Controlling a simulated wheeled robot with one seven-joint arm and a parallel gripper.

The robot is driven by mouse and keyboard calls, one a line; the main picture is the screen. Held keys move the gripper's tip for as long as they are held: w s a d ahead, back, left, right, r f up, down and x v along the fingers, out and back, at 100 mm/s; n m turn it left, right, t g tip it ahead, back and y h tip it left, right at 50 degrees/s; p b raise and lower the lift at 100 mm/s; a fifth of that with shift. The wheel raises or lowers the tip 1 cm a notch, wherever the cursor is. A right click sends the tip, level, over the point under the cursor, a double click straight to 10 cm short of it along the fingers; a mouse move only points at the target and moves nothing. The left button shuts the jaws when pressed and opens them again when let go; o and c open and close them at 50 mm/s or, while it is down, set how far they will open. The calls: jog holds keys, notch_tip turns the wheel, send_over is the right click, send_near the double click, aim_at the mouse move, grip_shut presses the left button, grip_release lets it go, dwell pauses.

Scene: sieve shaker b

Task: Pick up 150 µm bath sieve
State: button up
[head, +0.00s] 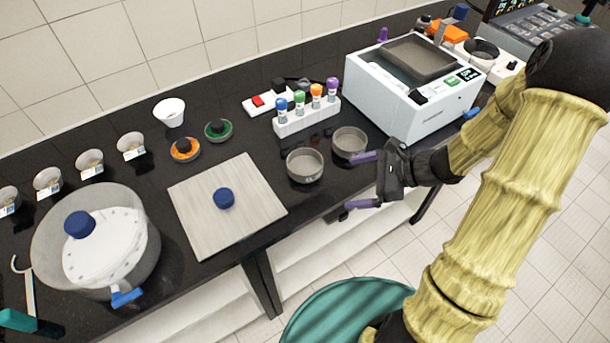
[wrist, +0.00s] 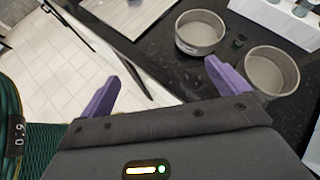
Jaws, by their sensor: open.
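Two round grey metal sieves stand upright side by side near the counter's front edge. The left sieve (head: 305,166) has a small mark on its front wall, and it shows in the wrist view (wrist: 200,33). The right sieve (head: 349,143) also shows in the wrist view (wrist: 272,70). Both look empty, and I cannot read which is 150 µm. My gripper (head: 356,181) is open and empty, its purple fingers spread just in front of the right sieve. In the wrist view the gripper (wrist: 169,62) has its right fingertip close to the right sieve; contact cannot be told.
A white bath (head: 400,98) with a grey tray on top stands right of the sieves. A white vial rack (head: 307,118) is behind them. A wooden board (head: 205,228) with a blue knob lies left. A large pot (head: 140,240) is farther left.

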jog(key=w+m+t, duration=0.1)
jog(key=w+d+f+m+t, duration=0.1)
jog(key=w, duration=0.1)
jog(key=w+d+m+t+y, duration=0.1)
jog(key=m, duration=0.1)
jog(key=shift+w+f+b, duration=0.2)
jog(key=shift+w+b, duration=0.05)
jog(key=shift+b, duration=0.15)
jog(key=p, duration=0.2)
send_near(307, 169)
jog(key=a, duration=0.1)
jog(key=w+a, duration=0.1)
jog(key=a, duration=0.2)
jog(key=shift+w+r, duration=0.35)
jog(key=shift+a, duration=0.1)
jog(key=p+x, duration=0.2)
jog(key=x, duration=0.3)
jog(key=shift+w, duration=0.15)
